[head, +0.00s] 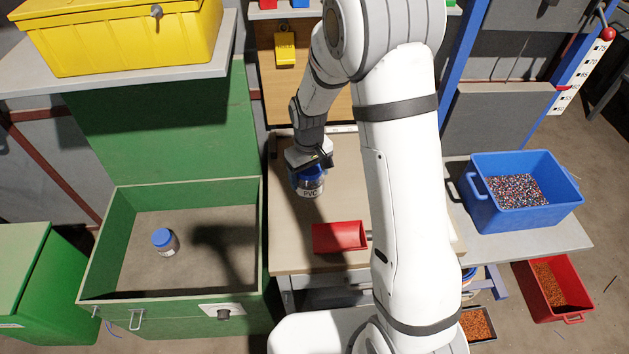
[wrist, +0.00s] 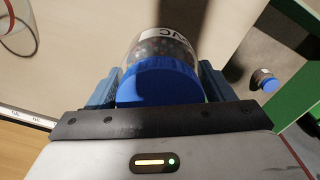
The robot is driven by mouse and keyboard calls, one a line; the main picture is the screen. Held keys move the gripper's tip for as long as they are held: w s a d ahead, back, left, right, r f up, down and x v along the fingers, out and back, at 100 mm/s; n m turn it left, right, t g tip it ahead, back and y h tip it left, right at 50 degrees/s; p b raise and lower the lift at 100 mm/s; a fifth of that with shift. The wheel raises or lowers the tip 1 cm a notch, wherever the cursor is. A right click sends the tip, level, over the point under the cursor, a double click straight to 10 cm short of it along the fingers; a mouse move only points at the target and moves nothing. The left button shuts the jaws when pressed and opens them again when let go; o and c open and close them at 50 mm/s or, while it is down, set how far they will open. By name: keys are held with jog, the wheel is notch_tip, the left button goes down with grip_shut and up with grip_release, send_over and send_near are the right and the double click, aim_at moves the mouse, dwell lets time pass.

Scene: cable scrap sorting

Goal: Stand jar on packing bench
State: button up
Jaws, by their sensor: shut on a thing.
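A clear jar with a blue lid and a "PVC" label (head: 310,188) is at my gripper (head: 312,162), over the wooden packing bench (head: 292,232). In the wrist view the jar (wrist: 163,80) sits between the two blue fingers, lid toward the camera, with dark granules inside. My gripper (wrist: 160,88) is shut on it. The jar looks upright in the head view. I cannot tell whether its base touches the bench. A second blue-lidded jar (head: 165,242) stands in the green-walled box at the left; it also shows in the wrist view (wrist: 265,80).
The green box (head: 180,307) adjoins the bench's left side. A blue crate of granules (head: 523,219) stands on a table at right. Bare bench lies left of the scoop.

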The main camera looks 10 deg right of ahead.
jog(key=shift+s+f, duration=0.1)
jog(key=shift+f, duration=1.75)
jog(key=shift+f, duration=0.25)
jog(key=o, duration=1.1)
jog(key=shift+r, duration=0.1)
jog(key=shift+c, duration=0.2)
notch_tip(320, 180, up, 12)
jog(key=shift+r+b, duration=0.15)
jog(key=shift+b, duration=0.15)
jog(key=s+d+r+m+t, duration=0.1)
jog(key=s+d+r, duration=0.2)
jog(key=s, duration=0.4)
jog(key=s+d+r+m+t, duration=0.1)
jog(key=s+d+r+m, duration=0.1)
jog(key=s+d+r, duration=0.2)
jog(key=s+d+r+m, duration=0.2)
jog(key=s+d+r, duration=0.2)
jog(key=s, duration=0.6)
jog(key=shift+r+t, duration=0.4)
jog(key=shift+r, duration=0.35)
